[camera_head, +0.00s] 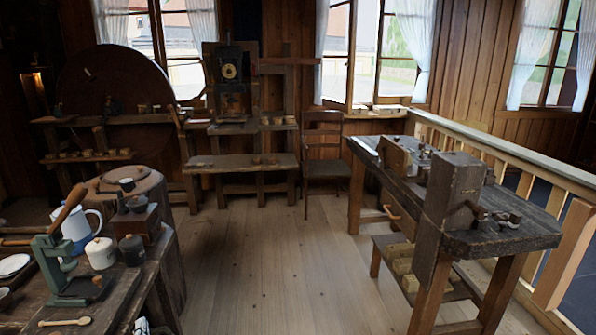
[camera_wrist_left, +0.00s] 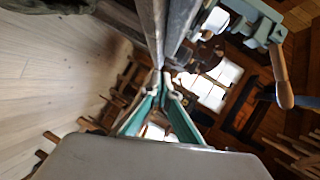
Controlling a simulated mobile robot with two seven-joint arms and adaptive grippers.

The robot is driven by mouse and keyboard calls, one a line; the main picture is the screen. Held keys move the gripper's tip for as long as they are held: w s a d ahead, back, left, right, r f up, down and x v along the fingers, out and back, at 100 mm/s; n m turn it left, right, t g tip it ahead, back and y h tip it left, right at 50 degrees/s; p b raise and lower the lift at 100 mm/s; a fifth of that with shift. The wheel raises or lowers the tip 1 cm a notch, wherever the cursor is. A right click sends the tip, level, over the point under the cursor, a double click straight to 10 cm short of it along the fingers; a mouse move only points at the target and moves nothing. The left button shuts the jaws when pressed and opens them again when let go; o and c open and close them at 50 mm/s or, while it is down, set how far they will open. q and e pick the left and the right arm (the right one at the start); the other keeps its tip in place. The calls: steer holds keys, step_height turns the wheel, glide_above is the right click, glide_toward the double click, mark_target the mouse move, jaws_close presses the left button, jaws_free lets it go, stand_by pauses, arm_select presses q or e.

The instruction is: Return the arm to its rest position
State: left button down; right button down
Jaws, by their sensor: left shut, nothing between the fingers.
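My left gripper (camera_head: 141,326) shows only as a small piece at the bottom edge of the head view, beside the right side of the near left workbench (camera_head: 120,290). In the left wrist view my left gripper (camera_wrist_left: 161,88) has its teal-lined fingers drawn together at the tips, with nothing between them. Most of my left arm is outside the head view. My right gripper is in neither view.
The near workbench carries a green lever press (camera_head: 65,265), a blue-white jug (camera_head: 78,225), a lidded white pot (camera_head: 100,252) and a wooden spoon (camera_head: 65,322). A second workbench (camera_head: 510,238) stands at right. Bare floor (camera_head: 260,260) lies between.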

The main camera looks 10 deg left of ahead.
arm_select(q)
steer(key=s+d+f+n+h, duration=0.1)
steer(key=s+d+f+h, duration=0.4)
steer(key=s+d, duration=0.6)
steer(key=s+d+f+n+g+h, duration=0.1)
steer(key=s+d+f+n+h, duration=0.1)
steer(key=s+d+f+h, duration=0.4)
steer(key=s+d+f, duration=0.4)
steer(key=s+d, duration=0.1)
steer(key=d, duration=0.3)
steer(key=shift+d+g+h, duration=0.25)
steer(key=shift+g+h, duration=0.05)
